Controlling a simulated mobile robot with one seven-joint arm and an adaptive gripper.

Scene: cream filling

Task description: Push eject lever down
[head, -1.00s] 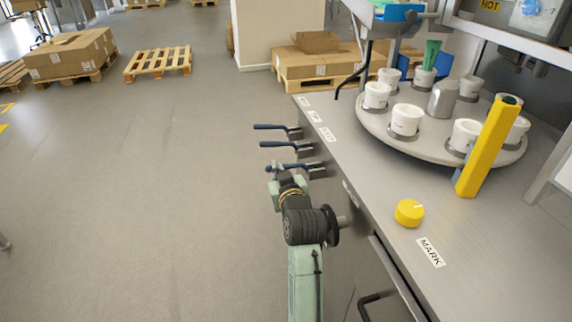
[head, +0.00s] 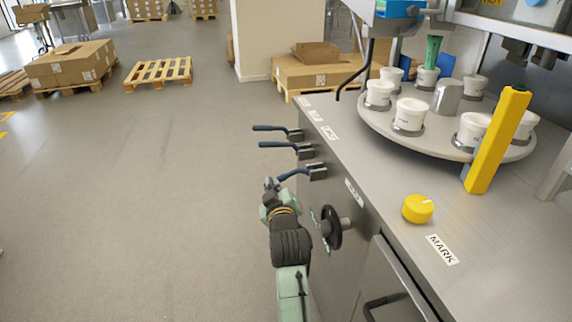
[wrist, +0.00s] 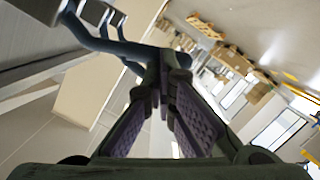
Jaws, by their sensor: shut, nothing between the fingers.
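Three dark blue levers stick out from the side of the steel machine in the head view: a far one (head: 270,128), a middle one (head: 278,144) and a near one (head: 293,173). The far two are about level; the near one slopes down toward its free end. Small labels lie on the counter edge, too small to read surely. My gripper (head: 268,184) is at the near lever's free end, its fingers shut and empty. In the wrist view, a blue lever (wrist: 105,45) reaches toward my fingertips (wrist: 163,62); I cannot tell whether they touch.
A black handwheel (head: 331,228) sticks out beside my arm. The counter carries a yellow knob (head: 418,209), a yellow post (head: 497,140) and a round turntable (head: 375,122) with white cups. The floor (head: 150,200) to the left is clear, with pallets and boxes farther back.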

